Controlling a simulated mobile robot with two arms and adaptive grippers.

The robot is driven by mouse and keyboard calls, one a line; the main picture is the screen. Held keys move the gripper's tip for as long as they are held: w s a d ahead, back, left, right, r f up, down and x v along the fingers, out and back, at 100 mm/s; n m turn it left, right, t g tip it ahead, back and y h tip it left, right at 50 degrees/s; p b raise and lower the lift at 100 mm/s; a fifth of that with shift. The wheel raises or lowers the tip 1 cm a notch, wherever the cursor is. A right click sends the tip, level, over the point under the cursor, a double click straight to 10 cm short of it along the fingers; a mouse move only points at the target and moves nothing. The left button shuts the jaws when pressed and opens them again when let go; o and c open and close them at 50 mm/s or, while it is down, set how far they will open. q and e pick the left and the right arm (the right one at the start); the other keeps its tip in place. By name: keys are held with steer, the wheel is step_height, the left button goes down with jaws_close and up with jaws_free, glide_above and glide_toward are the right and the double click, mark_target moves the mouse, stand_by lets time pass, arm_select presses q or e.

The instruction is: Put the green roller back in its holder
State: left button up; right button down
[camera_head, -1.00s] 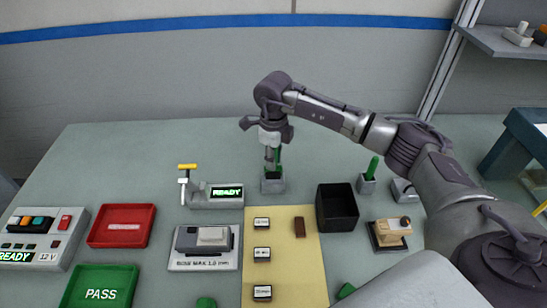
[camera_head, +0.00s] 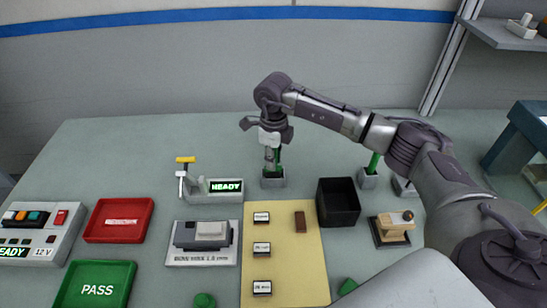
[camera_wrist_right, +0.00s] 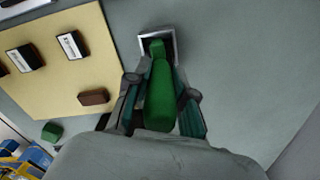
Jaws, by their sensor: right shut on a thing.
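The green roller (camera_wrist_right: 160,95) is between the two fingers of my right gripper (camera_wrist_right: 162,108), which is shut on it. In the head view a little of its green (camera_head: 278,158) shows beside the fingers. Its far end meets the opening of a small grey square holder (camera_wrist_right: 172,36), which stands on the table in the head view (camera_head: 272,182). The gripper (camera_head: 271,158) points down just above this holder. How deep the roller sits in it I cannot tell. My left gripper is not in view.
A black bin (camera_head: 338,204) stands right of the holder, and a second green-handled tool (camera_head: 374,162) stands in a grey base behind it. A device with a lit display (camera_head: 214,190) is left. A yellow mat (camera_head: 290,285) with small blocks lies in front.

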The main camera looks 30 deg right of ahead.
steer(key=shift+f+b, duration=0.7)
steer(key=shift+f, duration=0.35)
steer(key=c, duration=0.9)
jaws_free()
steer(key=shift+r, duration=0.15)
step_height(320, 180, up, 12)
steer(key=shift+f, duration=0.1)
steer(key=shift+f, duration=0.1)
